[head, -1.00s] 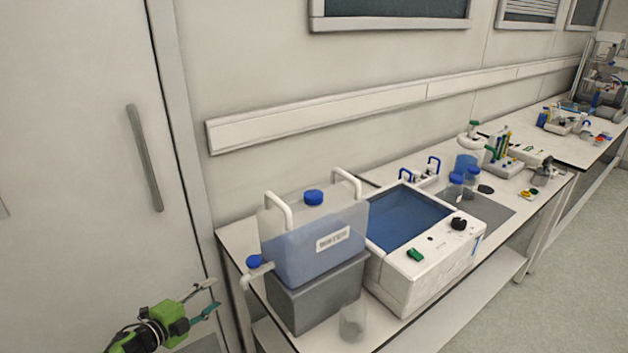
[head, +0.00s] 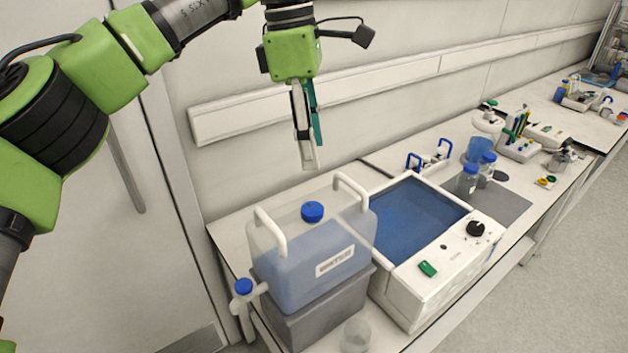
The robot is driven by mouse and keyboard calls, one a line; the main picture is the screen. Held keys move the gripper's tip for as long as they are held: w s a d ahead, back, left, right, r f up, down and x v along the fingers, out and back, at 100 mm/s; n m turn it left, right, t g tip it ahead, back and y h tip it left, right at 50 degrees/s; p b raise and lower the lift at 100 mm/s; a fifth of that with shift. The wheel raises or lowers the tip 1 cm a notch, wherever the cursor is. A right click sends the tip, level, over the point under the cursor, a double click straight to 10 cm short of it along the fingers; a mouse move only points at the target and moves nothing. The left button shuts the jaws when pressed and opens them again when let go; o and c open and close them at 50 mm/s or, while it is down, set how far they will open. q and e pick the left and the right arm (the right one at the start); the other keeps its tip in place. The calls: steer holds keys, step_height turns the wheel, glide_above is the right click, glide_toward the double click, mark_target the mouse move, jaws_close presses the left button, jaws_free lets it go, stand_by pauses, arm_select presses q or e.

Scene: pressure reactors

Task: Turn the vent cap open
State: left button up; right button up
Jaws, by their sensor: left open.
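The vent cap (head: 312,211) is a blue round cap on top of a translucent water carboy (head: 290,264), between its two white handles. The carboy holds bluish liquid, has a WATER label and stands on a grey block (head: 318,318). A blue-topped spigot (head: 243,287) sticks out at its left. My left gripper (head: 309,166) points down above the back of the carboy, above the cap in the picture and apart from it. It is open and empty, seen nearly edge-on. My right gripper is not in view.
A white water bath (head: 437,283) with a blue basin stands right of the carboy. A clear beaker (head: 355,335) stands in front of the grey block. Blue-capped bottles (head: 468,180) stand farther right. A wall rail (head: 370,88) runs behind the bench.

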mark_target(313, 208)
arm_select(q)
steer(key=shift+m+t+y, duration=0.4)
steer(key=shift+y, duration=0.4)
steer(key=f, duration=0.3)
steer(key=f+p, duration=0.1)
steer(key=f, duration=0.6)
steer(key=shift+s+f+p, duration=0.25)
steer(key=shift+s+p, duration=0.1)
steer(key=shift+s, duration=0.05)
steer(key=shift+f, duration=0.65)
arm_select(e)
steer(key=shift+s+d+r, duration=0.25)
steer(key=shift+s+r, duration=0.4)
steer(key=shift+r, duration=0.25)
arm_select(q)
steer(key=c, duration=1)
steer(key=shift+d, duration=0.1)
steer(key=shift+c, duration=0.5)
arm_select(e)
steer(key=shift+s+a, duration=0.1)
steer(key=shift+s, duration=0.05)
